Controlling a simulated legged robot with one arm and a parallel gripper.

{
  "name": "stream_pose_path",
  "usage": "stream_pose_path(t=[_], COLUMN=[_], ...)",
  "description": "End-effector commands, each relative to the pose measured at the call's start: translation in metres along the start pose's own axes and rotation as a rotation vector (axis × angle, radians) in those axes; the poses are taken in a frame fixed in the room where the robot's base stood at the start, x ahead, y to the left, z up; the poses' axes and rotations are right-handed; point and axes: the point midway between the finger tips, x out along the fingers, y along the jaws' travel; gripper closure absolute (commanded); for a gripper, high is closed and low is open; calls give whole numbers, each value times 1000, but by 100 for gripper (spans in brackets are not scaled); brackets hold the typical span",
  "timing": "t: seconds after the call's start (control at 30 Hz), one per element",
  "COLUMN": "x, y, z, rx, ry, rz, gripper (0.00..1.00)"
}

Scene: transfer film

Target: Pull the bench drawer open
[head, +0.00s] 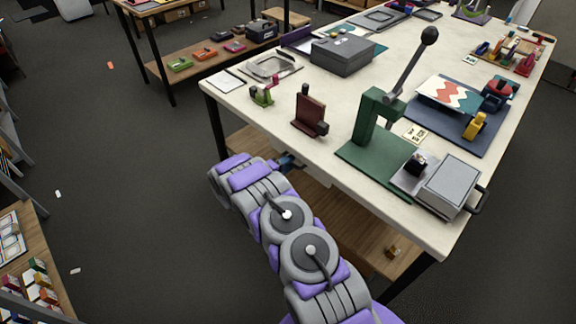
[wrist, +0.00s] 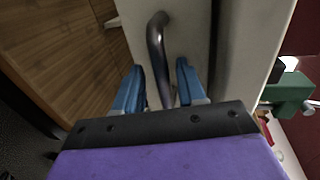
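The bench drawer has a pale front (wrist: 190,30) with a dark metal bar handle (wrist: 156,45), seen close up in the wrist view. My gripper (wrist: 160,66) has two blue fingers, one on each side of the handle. The fingers are open, with gaps visible between them and the bar. In the head view my gripper (head: 287,162) is at the front edge of the bench (head: 228,92), just below its top. There my arm hides most of the drawer, and how far it stands out cannot be told.
A green lever press (head: 372,125), a grey box with a handle (head: 450,185) and a dark red stand (head: 310,112) stand on the bench top near its front edge. A wooden lower shelf (head: 345,215) runs under the bench. The floor to the left is mostly clear.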

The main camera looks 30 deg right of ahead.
Motion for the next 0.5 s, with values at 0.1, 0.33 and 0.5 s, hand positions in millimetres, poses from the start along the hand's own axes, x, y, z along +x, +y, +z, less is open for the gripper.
stream_pose_path(t=[0.1,0.33,0.5], x=[8,7,6], y=[0,0,-1], z=[-1,0,0], rx=[0,-2,-1], ry=[1,3,3], rz=[1,-4,-4], gripper=[60,60,70])
